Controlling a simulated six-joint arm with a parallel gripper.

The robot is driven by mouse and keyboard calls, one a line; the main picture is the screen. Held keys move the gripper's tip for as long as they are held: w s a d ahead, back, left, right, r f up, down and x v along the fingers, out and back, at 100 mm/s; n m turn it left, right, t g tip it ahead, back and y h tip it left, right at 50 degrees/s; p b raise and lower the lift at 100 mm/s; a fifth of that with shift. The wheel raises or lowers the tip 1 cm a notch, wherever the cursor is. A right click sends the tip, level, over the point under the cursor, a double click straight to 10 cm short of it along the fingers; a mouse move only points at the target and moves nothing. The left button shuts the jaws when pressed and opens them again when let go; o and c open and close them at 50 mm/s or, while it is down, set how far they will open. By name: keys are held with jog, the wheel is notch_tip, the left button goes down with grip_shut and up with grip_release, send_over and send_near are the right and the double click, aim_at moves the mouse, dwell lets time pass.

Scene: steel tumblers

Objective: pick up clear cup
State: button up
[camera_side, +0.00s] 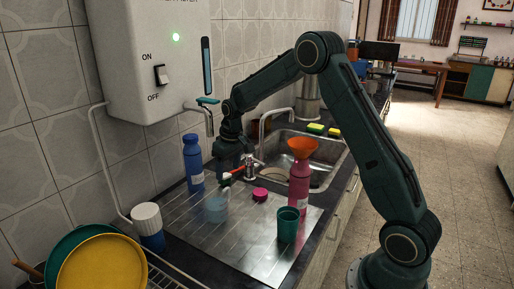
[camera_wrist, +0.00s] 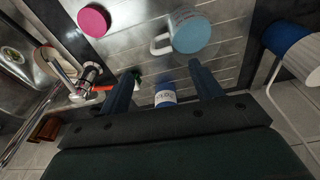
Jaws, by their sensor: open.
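A pale blue, see-through cup (camera_side: 215,208) stands on the steel drainboard in the side view. In the wrist view the cup (camera_wrist: 190,33) shows at the top, right of centre, with a whitish handle on its left. My gripper (camera_wrist: 162,70) is open, and its two dark fingers are apart with nothing held between them. The cup lies beyond the fingertips and is not between them. In the side view my gripper (camera_side: 236,172) hangs behind the cup, near the tap; its fingertips are hard to make out there.
A blue bottle (camera_side: 193,160) stands by the wall; its label (camera_wrist: 165,97) shows between my fingers. A pink disc (camera_side: 260,194), a pink bottle (camera_side: 299,190) with an orange funnel (camera_side: 303,146) and a green tumbler (camera_side: 288,225) stand right of the cup. The sink (camera_side: 285,147) lies behind.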

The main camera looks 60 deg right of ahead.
aim_at(227, 188)
jog(key=shift+n, duration=0.4)
jog(key=shift+w+f, duration=0.2)
jog(key=shift+f, duration=1.5)
jog(key=shift+w+f, duration=0.2)
jog(key=shift+f, duration=1.5)
jog(key=shift+w+a+f, duration=0.1)
jog(key=shift+w+f, duration=0.1)
jog(key=shift+f, duration=1.1)
jog(key=shift+w+f, duration=0.2)
jog(key=shift+f, duration=1.05)
jog(key=c, duration=1.3)
